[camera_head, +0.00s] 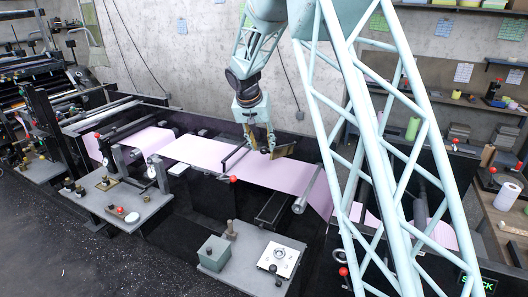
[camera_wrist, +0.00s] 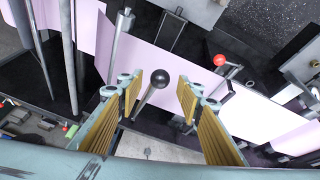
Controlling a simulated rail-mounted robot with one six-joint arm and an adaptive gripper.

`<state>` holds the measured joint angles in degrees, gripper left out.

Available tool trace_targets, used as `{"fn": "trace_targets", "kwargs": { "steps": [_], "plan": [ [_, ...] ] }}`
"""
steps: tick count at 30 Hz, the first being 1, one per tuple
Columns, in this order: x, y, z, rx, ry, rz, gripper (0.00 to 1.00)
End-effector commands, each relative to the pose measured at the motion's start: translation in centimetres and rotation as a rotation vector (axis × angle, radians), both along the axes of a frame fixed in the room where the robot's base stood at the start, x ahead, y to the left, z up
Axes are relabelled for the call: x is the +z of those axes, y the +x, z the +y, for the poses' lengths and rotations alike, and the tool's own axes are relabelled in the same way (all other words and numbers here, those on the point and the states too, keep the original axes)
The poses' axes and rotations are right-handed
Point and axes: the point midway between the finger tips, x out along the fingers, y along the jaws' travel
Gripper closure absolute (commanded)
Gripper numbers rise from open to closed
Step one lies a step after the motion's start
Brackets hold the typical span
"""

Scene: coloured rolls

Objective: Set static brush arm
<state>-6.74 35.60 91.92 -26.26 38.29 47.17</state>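My gripper (camera_head: 264,149) hangs over the pink web (camera_head: 235,166) in the head view. In the wrist view my gripper (camera_wrist: 160,96) is open, its two ribbed yellow-brown pads well apart. A black ball knob (camera_wrist: 164,78) on a short grey rod shows between the pads, with no visible contact. It may be the end of the static brush arm; I cannot tell for sure. The pink web (camera_wrist: 135,55) runs behind it. A red ball knob (camera_wrist: 220,60) on a lever stands to the right; a red knob (camera_head: 233,179) also shows at the web's near edge in the head view.
Grey rollers (camera_head: 300,204) and dark machine side walls surround the web. A grey bench (camera_head: 130,207) with gauges and a grey table (camera_head: 250,255) with a small box stand in front. My pale lattice column hides part of the right side.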

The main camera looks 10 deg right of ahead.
Motion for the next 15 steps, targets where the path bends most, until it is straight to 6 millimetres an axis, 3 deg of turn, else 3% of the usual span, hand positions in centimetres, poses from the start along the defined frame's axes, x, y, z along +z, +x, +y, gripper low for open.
{"fn": "trace_targets", "kwargs": {
  "steps": [7, 15],
  "plan": [
    [-2.6, 0.8, -0.6, 0.001, -0.001, 0.002, 0.67],
    [-3.9, 1.3, -1.0, 0.001, 0.001, 0.000, 0.67]
  ]
}}
